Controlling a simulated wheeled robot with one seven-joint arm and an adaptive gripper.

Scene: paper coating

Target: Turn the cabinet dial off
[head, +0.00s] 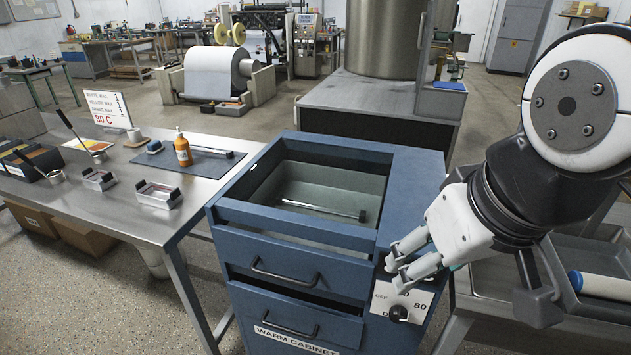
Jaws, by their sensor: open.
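The blue warm cabinet (299,283) stands in the middle of the head view, with a "WARM CABINET" label low on its front. A white dial plate (382,297) is on the right of its front, with "OFF" at the left and "80" at the right. The black dial knob (398,313) sits low on this plate; I cannot tell where it points. My gripper (395,274) is open, with its fingers in front of the plate's upper part, just above the knob in the picture. The fingers hide some of the markings.
The cabinet's top is an open bin (310,204) with a metal bar (320,209) inside. Two drawer handles are on its front. A steel table (140,222) at the left holds trays, an orange bottle (183,148) and a sign. A metal tray with a white roll (605,286) is at the right.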

